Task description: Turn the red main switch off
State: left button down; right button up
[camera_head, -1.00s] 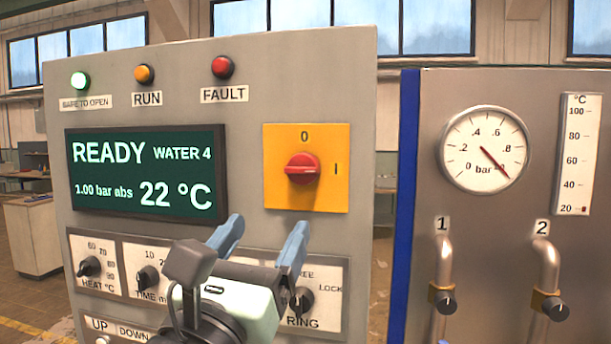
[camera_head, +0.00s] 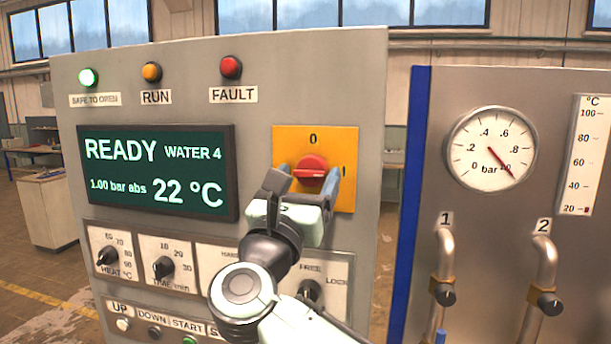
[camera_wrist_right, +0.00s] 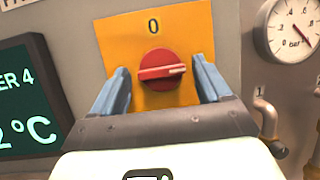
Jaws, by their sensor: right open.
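The red main switch (camera_head: 313,166) is a round red knob on a yellow plate (camera_head: 345,138) on the grey control panel. Its handle bar lies across, with the pale mark pointing right, toward the I; the 0 is above it. The knob also shows in the wrist view (camera_wrist_right: 160,71). My right gripper (camera_head: 308,178) is in front of the plate, open, with one blue finger on each side of the knob. In the wrist view a gap shows between the knob and each finger (camera_wrist_right: 160,66). Whether the fingertips touch the plate is unclear. My left gripper is out of view.
The panel display (camera_head: 155,172) reads READY, 22 °C. Dials (camera_head: 108,257) and push buttons lie below, partly behind my right arm. To the right stands a chamber with a gauge (camera_head: 491,149) and two pipes with valves.

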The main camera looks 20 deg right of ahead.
jog(key=shift+s, duration=0.1)
jog(key=c, duration=1)
